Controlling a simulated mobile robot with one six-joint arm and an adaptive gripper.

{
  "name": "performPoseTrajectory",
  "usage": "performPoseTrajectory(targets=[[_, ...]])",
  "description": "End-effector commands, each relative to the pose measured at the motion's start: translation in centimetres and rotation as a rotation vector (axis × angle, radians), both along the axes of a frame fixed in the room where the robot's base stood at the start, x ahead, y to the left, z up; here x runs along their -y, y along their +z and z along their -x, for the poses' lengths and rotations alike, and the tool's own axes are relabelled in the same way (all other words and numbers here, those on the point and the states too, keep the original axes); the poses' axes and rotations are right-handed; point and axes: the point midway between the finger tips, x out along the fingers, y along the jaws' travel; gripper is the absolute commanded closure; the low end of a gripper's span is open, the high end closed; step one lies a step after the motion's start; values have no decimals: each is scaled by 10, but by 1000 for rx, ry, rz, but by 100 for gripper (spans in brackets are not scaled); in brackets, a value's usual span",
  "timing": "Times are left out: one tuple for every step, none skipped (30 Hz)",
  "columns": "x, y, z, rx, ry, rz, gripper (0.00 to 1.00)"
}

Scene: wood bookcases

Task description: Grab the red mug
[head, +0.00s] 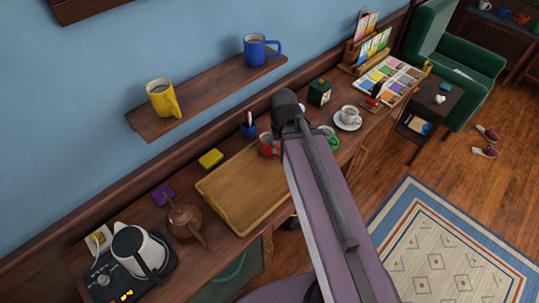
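The red mug (265,148) stands on the wooden sideboard at the back right end of a wooden tray, just left of my arm in the head view. Only part of it shows; my arm covers its right side. I cannot tell whether it stands on the tray or just beyond it. My arm rises from the bottom of the view and its dark joint is above and right of the mug. My gripper does not show in this view.
A green mug (331,138) is right of my arm, near a white cup on a saucer (348,117). The tray (228,190) has bare room. A brown pot (184,222) and white kettle (138,250) stand left. A shelf (206,90) above holds yellow (161,97) and blue (255,50) mugs.

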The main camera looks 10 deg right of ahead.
Motion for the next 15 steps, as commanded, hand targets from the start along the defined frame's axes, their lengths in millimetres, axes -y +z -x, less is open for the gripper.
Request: performPoseTrajectory(targets=[[0,-15,0,0,0,0,48],[0,-18,0,0,0,0,48],[0,-21,0,0,0,0,48],[0,-23,0,0,0,0,48],[0,-25,0,0,0,0,48],[0,-27,0,0,0,0,48],[0,-28,0,0,0,0,48],[0,-28,0,0,1,0,48],[0,-29,0,0,1,0,48],[0,-29,0,0,0,0,48],[0,-29,0,0,0,0,48],[0,-29,0,0,0,0,48],[0,-29,0,0,0,0,48],[0,-28,0,0,1,0,48],[0,-28,0,0,1,0,48]])
